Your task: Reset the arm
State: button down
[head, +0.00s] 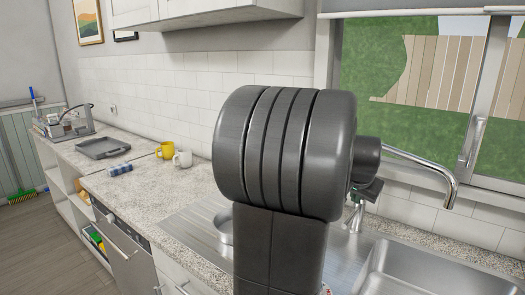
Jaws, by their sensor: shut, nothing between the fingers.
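My own arm fills the middle of the head view. A large, dark grey, ribbed joint stands upright on a dark link that runs down out of the bottom edge. A smaller dark part of my arm shows behind it on the right, in front of the window wall. I cannot make out my gripper or its fingers; the big joint hides what lies behind it.
A speckled counter (132,184) runs along the tiled wall. On it are a yellow mug (165,150), a pale mug (183,159), a dark tray (103,148) and a blue patterned item (120,169). A sink (425,275) and curved tap (425,168) are at right.

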send_over(351, 218)
jog(key=s, duration=0.2)
notch_tip(351, 218, down, 4)
jog(key=f, duration=0.1)
jog(key=f+b, duration=0.1)
jog(key=f, duration=0.1)
jog(key=shift+a, duration=0.3)
jog(key=shift+a+f+b, duration=0.15)
jog(key=shift+f+b, duration=0.15)
jog(key=shift+f, duration=0.1)
